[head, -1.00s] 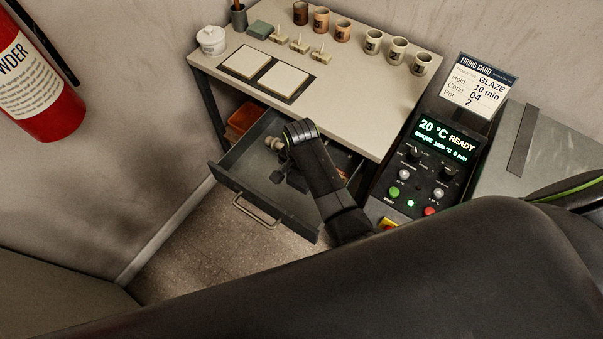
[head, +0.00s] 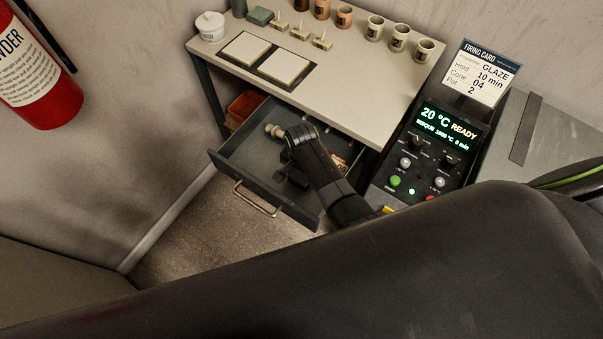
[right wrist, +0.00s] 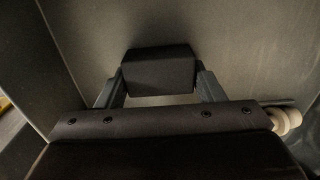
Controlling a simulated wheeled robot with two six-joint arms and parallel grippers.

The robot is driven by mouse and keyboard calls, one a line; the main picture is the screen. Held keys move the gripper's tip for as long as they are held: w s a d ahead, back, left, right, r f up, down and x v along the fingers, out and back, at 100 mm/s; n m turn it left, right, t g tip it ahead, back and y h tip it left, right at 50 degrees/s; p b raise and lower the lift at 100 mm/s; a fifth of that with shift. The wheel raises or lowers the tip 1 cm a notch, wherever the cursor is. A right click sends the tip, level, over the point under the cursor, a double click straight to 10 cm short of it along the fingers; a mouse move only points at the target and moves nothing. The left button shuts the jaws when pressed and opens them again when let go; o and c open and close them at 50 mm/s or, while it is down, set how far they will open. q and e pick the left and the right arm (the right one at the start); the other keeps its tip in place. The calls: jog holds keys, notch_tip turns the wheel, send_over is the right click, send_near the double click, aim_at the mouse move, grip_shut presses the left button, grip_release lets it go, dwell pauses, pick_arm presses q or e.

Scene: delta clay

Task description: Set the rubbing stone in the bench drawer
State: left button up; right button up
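The rubbing stone (right wrist: 158,70) is a dark block in the right wrist view, between the two fingers of my right gripper (right wrist: 160,86). Both fingers appear to touch its sides. In the head view my right gripper (head: 288,172) reaches down inside the open bench drawer (head: 245,157), and the stone is hard to tell from the dark fingers there. Grey drawer surfaces lie around the stone in the wrist view. I cannot tell whether the stone touches the drawer floor. My left gripper is not in view.
A pale knobbed tool (head: 273,130) lies in the drawer's back; it also shows in the wrist view (right wrist: 285,121). A printed packet (head: 340,167) lies at the drawer's right. The bench top (head: 350,90) holds tiles and cups. A kiln controller (head: 430,150) stands at right.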

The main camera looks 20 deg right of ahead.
jog(key=o, duration=0.4)
jog(key=shift+c, duration=0.2)
jog(key=shift+r, duration=0.65)
notch_tip(320, 180, up, 11)
jog(key=p, duration=0.1)
